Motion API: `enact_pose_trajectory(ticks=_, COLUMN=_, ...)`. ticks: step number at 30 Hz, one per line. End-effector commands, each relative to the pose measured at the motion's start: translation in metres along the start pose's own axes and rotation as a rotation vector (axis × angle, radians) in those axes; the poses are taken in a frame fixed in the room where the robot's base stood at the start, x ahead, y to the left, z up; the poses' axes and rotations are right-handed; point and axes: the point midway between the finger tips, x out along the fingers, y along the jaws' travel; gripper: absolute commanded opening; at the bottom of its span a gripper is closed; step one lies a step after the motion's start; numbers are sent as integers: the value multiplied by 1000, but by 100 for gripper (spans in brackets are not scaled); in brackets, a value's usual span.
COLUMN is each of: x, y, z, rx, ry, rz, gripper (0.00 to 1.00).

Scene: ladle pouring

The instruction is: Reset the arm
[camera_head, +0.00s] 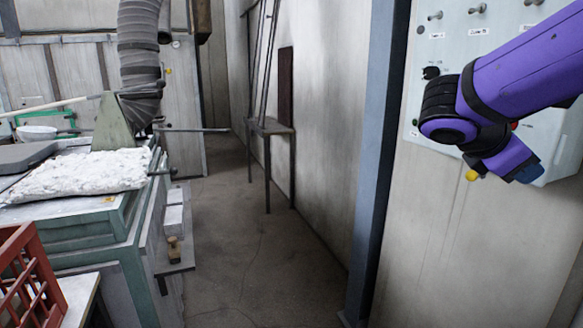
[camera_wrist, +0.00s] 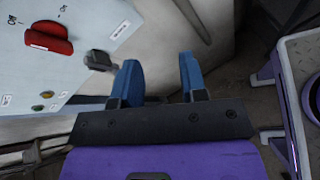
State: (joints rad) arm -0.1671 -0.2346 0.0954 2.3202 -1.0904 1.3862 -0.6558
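My purple arm (camera_head: 520,75) reaches in from the upper right in the head view, in front of the control panel. The control panel (camera_wrist: 90,25) lies beyond and to the left of the fingers. A red handle (camera_wrist: 48,38) and a black knob (camera_wrist: 100,60) show on it. I cannot tell the exact gap between gripper and panel.
A blue-grey post (camera_head: 378,160) stands left of the panel. A furnace-like bench (camera_head: 120,235) with a white lumpy slab (camera_head: 85,172) is at the left, with a red crate (camera_head: 28,280) in front. A small metal stand (camera_head: 268,128) is by the wall. The middle floor (camera_head: 245,250) is clear.

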Motion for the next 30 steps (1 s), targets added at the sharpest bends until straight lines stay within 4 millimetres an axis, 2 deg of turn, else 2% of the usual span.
enact_pose_trajectory(ticks=1, x=2, y=-19, z=3, rx=104, ry=74, rz=-47, gripper=39)
enact_pose_trajectory(ticks=6, x=-2, y=-75, z=-5, rx=489, ry=339, rz=-234, gripper=39)
enact_pose_trajectory(ticks=12, x=-25, y=-119, z=-19, rx=961, ry=625, rz=-472, gripper=39)
enact_pose_trajectory(ticks=18, x=-49, y=-136, z=-27, rx=1311, ry=824, rz=-673, gripper=39)
enact_pose_trajectory(ticks=21, x=-56, y=-139, z=-28, rx=1399, ry=873, rz=-730, gripper=39)
enact_pose_trajectory(ticks=30, x=-59, y=-140, z=-29, rx=1440, ry=896, rz=-759, gripper=39)
